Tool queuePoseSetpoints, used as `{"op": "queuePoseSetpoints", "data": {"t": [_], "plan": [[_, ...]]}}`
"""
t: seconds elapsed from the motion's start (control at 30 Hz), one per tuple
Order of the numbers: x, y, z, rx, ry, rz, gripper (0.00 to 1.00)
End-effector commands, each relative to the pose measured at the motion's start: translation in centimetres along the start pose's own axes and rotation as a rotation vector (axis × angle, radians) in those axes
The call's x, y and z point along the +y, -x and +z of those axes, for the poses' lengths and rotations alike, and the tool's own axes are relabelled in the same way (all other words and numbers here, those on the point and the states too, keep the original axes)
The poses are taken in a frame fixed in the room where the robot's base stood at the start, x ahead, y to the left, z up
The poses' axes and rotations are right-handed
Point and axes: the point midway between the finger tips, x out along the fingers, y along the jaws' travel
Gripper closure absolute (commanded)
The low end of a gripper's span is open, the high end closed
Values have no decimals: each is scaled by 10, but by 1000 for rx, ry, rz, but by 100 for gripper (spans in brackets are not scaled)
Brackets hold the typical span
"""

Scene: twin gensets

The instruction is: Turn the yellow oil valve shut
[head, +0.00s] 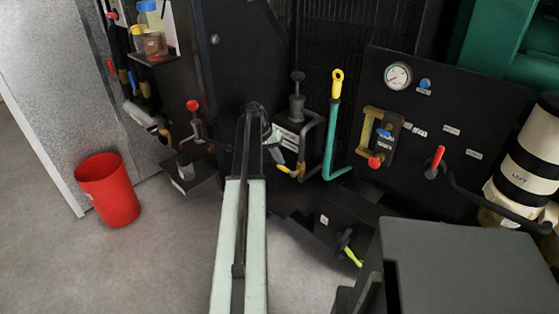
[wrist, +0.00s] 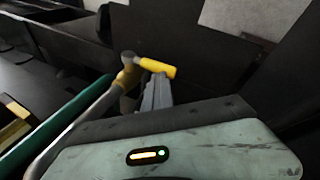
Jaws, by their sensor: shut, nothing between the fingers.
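The yellow oil valve lever (wrist: 157,68) sticks out to the right from a brass valve body (wrist: 127,76) on a grey pipe in the wrist view. In the head view the brass valve body (head: 298,172) and a bit of the yellow lever (head: 283,168) show low beside the pipe. My gripper (wrist: 157,80) is shut and empty. Its grey fingertips reach up to the lower side of the lever; I cannot tell whether they touch it. In the head view my gripper (head: 277,157) is small and partly hidden by my arm.
A green pipe (head: 331,140) with a yellow ring top rises right of the valve. A black panel (head: 450,110) with gauge and red lever (head: 436,160) stands right. A yellow-green lever (head: 350,254) sits lower. A red bin (head: 108,190) stands on open floor at left.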

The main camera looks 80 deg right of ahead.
Motion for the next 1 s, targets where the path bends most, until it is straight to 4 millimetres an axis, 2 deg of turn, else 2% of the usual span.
{"op": "queuePoseSetpoints", "data": {"t": [0.2,0.23,0.27,0.6,0.8,1.0], "plan": [[19,47,-4,7,0,-3,100],[20,37,13,7,0,-3,100],[22,36,24,7,0,-2,100],[55,41,113,6,-1,0,100],[65,43,143,6,-2,0,100],[67,44,150,6,-2,1,100]]}}
